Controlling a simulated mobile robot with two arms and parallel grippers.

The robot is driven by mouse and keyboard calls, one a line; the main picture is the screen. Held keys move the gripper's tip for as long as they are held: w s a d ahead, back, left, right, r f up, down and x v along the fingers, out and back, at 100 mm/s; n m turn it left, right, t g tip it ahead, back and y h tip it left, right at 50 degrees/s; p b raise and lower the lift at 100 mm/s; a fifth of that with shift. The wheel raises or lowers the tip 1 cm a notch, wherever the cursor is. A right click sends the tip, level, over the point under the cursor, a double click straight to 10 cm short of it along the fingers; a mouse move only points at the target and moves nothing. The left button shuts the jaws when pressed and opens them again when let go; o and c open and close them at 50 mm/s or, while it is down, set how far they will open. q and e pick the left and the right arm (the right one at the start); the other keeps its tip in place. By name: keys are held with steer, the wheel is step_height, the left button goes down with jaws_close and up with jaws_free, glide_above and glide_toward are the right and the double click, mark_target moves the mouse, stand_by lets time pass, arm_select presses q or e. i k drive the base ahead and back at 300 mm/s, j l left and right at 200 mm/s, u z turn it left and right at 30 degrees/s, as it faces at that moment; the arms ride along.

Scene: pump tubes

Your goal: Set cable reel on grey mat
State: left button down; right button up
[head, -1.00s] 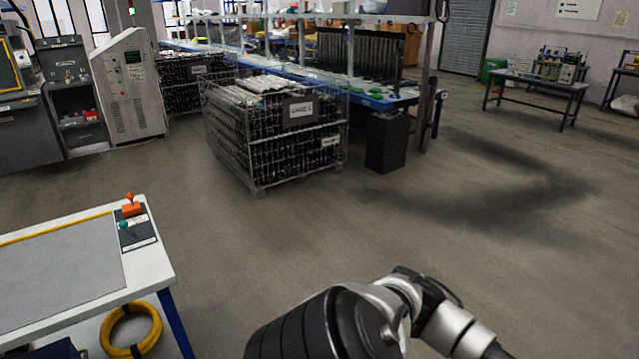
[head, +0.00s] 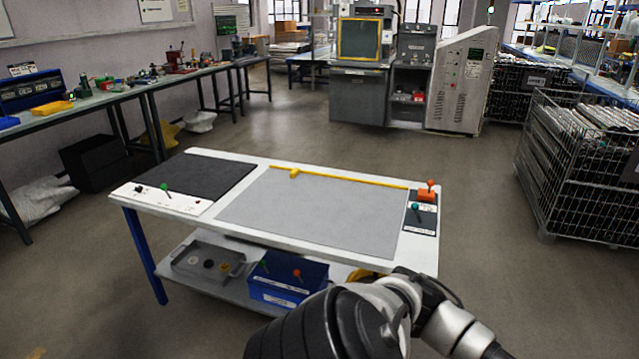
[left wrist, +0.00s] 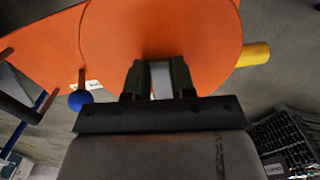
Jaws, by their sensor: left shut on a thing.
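The grey mat (head: 315,215) lies flat and bare on the right part of the white table, with a yellow strip along its far edge. In the left wrist view, my left gripper (left wrist: 160,80) is shut on the cable reel (left wrist: 195,30), a large orange round-edged body. A pale grey part shows between the fingers. A yellow stub (left wrist: 254,54) sticks out at the reel's right, and a blue ball (left wrist: 81,101) shows at its lower left. The reel and left gripper are outside the head view. My right gripper is in neither view.
The white table (head: 232,158) also bears a black mat (head: 190,178), a white control strip (head: 160,197) and a dark panel with an orange lever (head: 427,192). A blue bin (head: 285,280) and grey tray (head: 205,264) sit on its lower shelf. A wire cage (head: 575,160) stands right.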

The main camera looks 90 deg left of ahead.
mark_target(314, 213)
steer(key=u, duration=1.85)
